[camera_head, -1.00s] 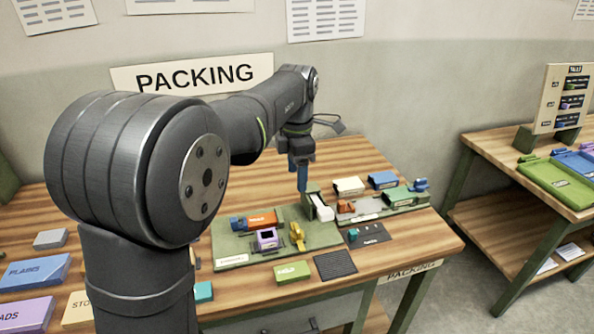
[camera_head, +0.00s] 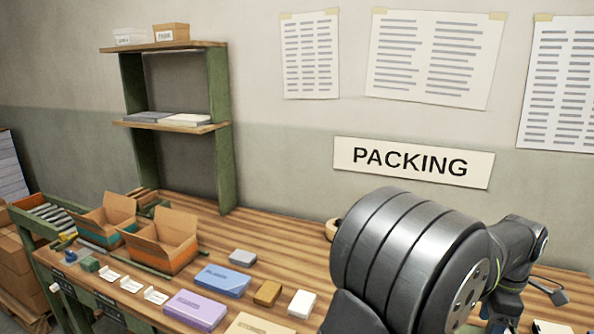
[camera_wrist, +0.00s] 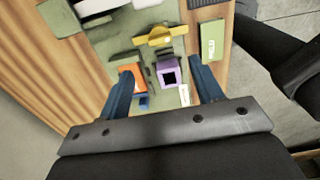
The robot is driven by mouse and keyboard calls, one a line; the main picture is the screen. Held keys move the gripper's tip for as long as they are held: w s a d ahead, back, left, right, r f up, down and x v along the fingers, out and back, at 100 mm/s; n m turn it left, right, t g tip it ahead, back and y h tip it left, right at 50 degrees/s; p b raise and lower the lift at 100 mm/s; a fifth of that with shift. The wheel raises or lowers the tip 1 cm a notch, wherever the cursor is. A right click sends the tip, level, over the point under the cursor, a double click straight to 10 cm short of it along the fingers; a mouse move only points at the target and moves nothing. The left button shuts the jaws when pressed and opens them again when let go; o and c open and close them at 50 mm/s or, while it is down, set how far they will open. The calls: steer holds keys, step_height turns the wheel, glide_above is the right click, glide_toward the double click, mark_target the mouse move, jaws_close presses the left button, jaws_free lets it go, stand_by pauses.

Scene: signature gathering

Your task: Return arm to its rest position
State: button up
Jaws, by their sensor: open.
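My gripper (camera_wrist: 162,70) shows in the wrist view with its two blue fingers spread apart and nothing held between them. Below it lies a green board (camera_wrist: 149,58) with a purple square frame (camera_wrist: 168,70), an orange block (camera_wrist: 131,75) and a yellow piece (camera_wrist: 160,36). The fingers appear above these pieces; I cannot tell the exact height. In the head view my arm fills the lower right, and the gripper's fingers cannot be made out there.
Two open cartons (camera_head: 163,246) stand on the wooden table (camera_head: 262,237) at the left. Purple (camera_head: 196,309) and blue (camera_head: 222,280) boxes lie nearer the middle. A green shelf (camera_head: 133,94) rises behind. A green block (camera_wrist: 212,40) sits right in the wrist view.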

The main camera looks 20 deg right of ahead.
step_height(320, 180, down, 10)
steer(key=shift+f, duration=0.1)
stand_by(0.5)
step_height(320, 180, up, 17)
step_height(320, 180, down, 17)
steer(key=shift+f, duration=0.1)
steer(key=m, duration=0.4)
steer(key=shift+m, duration=0.3)
steer(key=m, duration=0.4)
steer(key=shift+m, duration=0.3)
steer(key=m, duration=0.4)
steer(key=shift+m, duration=2.2)
